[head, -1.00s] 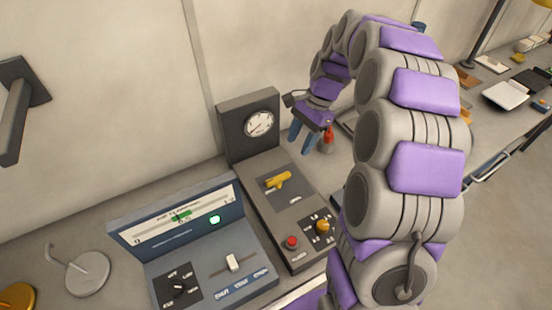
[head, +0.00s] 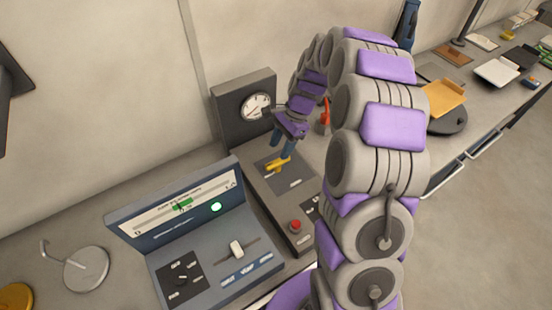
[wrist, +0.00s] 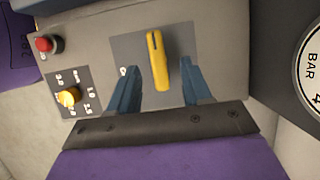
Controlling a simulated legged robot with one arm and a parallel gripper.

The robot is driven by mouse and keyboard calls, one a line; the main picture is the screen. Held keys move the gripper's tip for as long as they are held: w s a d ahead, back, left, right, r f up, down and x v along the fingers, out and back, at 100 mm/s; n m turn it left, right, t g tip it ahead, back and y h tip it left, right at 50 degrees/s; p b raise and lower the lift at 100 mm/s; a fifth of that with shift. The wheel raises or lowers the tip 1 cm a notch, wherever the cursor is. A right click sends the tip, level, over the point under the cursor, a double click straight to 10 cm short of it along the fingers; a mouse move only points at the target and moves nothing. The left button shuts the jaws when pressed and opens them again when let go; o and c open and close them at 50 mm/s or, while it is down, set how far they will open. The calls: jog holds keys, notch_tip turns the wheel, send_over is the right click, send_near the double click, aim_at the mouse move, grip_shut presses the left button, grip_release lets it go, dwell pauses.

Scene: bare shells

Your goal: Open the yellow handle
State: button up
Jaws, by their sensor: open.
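The yellow handle (head: 279,164) is on a dark plate on top of the grey control box (head: 262,186), in front of the round gauge. In the wrist view the yellow handle (wrist: 157,62) stands between and a little beyond my two blue fingers. My gripper (head: 281,146) is over the handle in the head view, its fingers pointing down. In the wrist view my gripper (wrist: 158,76) is open, with a gap on both sides of the handle. The fingers hide part of the handle in the head view.
A gauge (head: 256,107) rises behind the handle. A blue-grey console (head: 215,252) with a slider stands to the left. An orange-red object (head: 325,115) stands behind my gripper.

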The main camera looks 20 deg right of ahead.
aim_at(278, 160)
jog(key=f, duration=0.4)
jog(key=shift+s+a, duration=0.1)
jog(key=shift+s, duration=0.2)
jog(key=shift+d+f+b, duration=0.25)
jog(key=shift+f+b, duration=0.1)
jog(key=shift+f, duration=0.15)
jog(key=shift+a, duration=0.9)
jog(key=shift+c, duration=1)
jog(key=shift+d, duration=0.6)
jog(key=c, duration=0.6)
grip_shut()
